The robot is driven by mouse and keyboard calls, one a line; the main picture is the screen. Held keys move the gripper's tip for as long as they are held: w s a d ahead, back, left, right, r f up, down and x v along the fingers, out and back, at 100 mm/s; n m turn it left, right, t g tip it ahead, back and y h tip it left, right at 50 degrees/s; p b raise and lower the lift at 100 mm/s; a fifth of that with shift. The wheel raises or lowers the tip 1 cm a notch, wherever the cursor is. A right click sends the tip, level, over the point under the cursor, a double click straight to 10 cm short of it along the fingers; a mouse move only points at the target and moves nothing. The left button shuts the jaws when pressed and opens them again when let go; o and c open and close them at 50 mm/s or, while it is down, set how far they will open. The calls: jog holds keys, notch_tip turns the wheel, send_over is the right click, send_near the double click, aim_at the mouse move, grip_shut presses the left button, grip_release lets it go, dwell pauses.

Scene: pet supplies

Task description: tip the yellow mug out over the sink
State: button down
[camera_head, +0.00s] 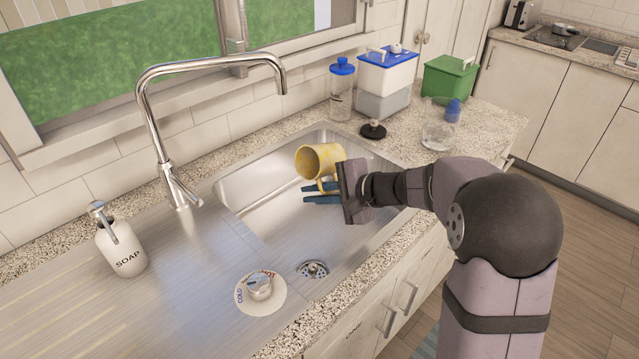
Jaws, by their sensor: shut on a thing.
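The yellow mug (322,160) is held up over the sink basin (262,187), tilted onto its side with its open mouth facing left. Its handle is at the lower right side. My gripper (322,193) has blue fingers shut on the mug at its handle. The inside of the mug shows only in part, and I cannot tell whether anything is in it. No liquid is seen leaving it. The steel sink has its bowl below the mug and a drainboard on the left.
A tall curved tap (160,110) stands behind the sink to the left. A soap bottle (122,245) stands at left. A round marked disc with a knob (260,292) lies at the front. A blue-lidded jar (341,92), a blue-lidded box (388,75) and a green box (449,80) stand behind.

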aim_at(324, 168)
jog(key=shift+s+a+r, duration=0.1)
jog(key=shift+s+r, duration=0.05)
jog(key=shift+r+m+g+p, duration=0.15)
jog(key=shift+m+g+p, duration=0.15)
jog(key=shift+p, duration=0.15)
notch_tip(324, 168, up, 9)
jog(key=s+a+m+g+y+p, duration=0.1)
jog(key=m+g+y+p, duration=0.1)
jog(key=m+y+p, duration=0.5)
jog(key=m+p, duration=0.2)
jog(key=p, duration=0.4)
jog(key=shift+s+a+y, duration=0.3)
jog(key=shift+s+a, duration=0.1)
